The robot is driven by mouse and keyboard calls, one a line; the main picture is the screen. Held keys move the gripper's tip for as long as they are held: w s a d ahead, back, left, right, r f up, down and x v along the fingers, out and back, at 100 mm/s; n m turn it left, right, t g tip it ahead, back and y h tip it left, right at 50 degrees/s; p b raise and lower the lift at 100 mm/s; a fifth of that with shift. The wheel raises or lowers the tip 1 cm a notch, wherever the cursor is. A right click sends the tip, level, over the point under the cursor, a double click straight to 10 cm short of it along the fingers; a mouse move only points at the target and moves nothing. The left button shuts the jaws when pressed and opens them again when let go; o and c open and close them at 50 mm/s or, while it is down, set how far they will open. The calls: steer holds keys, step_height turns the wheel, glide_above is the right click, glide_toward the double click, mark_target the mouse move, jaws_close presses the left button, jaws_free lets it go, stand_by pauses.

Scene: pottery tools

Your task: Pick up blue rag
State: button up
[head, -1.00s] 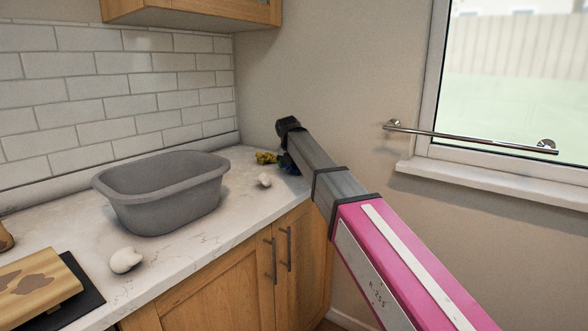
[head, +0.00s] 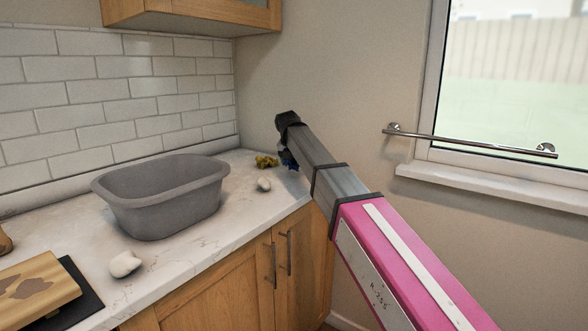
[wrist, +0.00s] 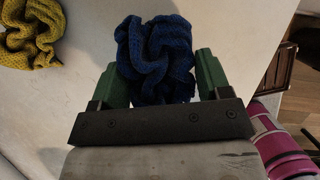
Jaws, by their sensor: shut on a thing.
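The blue rag (wrist: 155,58) is crumpled between the two green fingers of my gripper (wrist: 157,78) in the wrist view. My gripper is shut on it. In the head view only a small blue patch of the rag (head: 288,160) shows beneath the end of my arm, at the far right corner of the counter. The fingers are mostly hidden there by my arm. The rag appears slightly above the counter.
A yellow rag (head: 266,161) lies close to the left of my gripper; it also shows in the wrist view (wrist: 31,34). A grey basin (head: 160,195), white lumps (head: 125,263) and a wooden board (head: 38,287) are on the counter (head: 195,245). A wall stands behind.

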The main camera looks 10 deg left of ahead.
steer(key=s+a+r, duration=0.7)
steer(key=a+r, duration=0.1)
steer(key=a, duration=0.1)
steer(key=shift+s, duration=0.15)
steer(key=shift+a, duration=0.1)
steer(key=shift+f, duration=5.5)
steer(key=o, duration=0.3)
steer(key=shift+r, duration=0.55)
